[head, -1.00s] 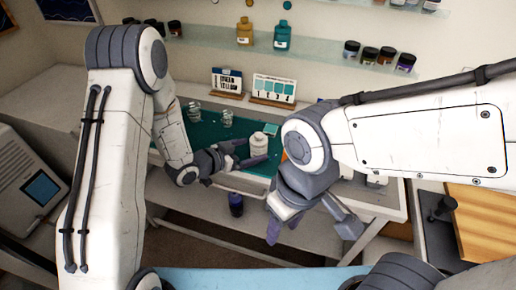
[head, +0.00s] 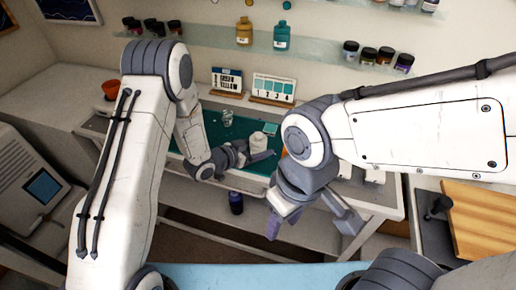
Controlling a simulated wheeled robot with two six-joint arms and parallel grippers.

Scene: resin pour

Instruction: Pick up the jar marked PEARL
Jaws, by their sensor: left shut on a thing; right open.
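A white jar (head: 259,142) stands upright on the green mat (head: 212,130) on the work table; any marking on it is too small to read, so I cannot tell whether it says PEARL. My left gripper (head: 257,157) is shut on this white jar, with its fingers at the jar's lower part. My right gripper (head: 312,229) is open and empty, lower down, in front of the table.
A clear glass cup (head: 227,118) stands on the mat behind the jar. A dark purple bottle (head: 236,203) is below the table top. Cards on wooden stands (head: 272,101) are at the back. A wooden board (head: 490,222) lies at right.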

